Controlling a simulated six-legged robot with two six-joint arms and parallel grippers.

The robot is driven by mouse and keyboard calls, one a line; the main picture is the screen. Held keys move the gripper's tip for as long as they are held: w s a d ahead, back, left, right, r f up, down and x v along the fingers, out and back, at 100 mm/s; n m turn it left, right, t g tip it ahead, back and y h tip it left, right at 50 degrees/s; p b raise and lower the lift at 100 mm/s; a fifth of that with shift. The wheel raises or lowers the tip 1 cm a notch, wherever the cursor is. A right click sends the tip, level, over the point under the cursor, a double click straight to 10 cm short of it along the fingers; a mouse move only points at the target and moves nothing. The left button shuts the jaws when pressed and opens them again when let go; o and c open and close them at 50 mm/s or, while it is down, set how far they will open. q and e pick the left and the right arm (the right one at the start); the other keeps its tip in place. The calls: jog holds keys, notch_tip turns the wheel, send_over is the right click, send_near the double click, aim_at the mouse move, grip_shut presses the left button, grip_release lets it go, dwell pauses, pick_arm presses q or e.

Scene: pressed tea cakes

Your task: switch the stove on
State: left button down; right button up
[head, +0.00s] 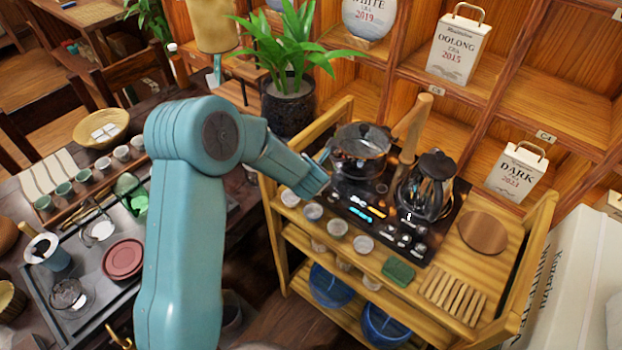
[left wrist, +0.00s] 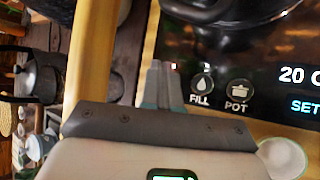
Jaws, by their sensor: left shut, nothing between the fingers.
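The stove (head: 375,215) is a black glass panel on the wooden cart, with lit symbols and digits along its front. A pot with a glass lid (head: 360,150) stands on its left half and a glass kettle (head: 428,188) on its right half. My left gripper (head: 325,158) is at the stove's left edge, beside the pot. In the left wrist view its fingers (left wrist: 166,75) are together and empty, just left of the FILL (left wrist: 201,86) and POT (left wrist: 239,90) icons; "20" and "SET" glow farther right. I cannot tell if the fingertips touch the glass.
The wooden cart (head: 527,265) also carries several small cups along its front, a green block (head: 398,271), a slatted rack (head: 453,294) and a round wooden board (head: 483,232). A wooden handle (head: 411,135) rises between pot and kettle. A potted plant (head: 289,103) stands behind.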

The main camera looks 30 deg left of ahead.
pick_arm(q)
jog(key=shift+r+p, duration=1.8)
jog(key=shift+r, duration=0.75)
jog(key=shift+f, duration=0.1)
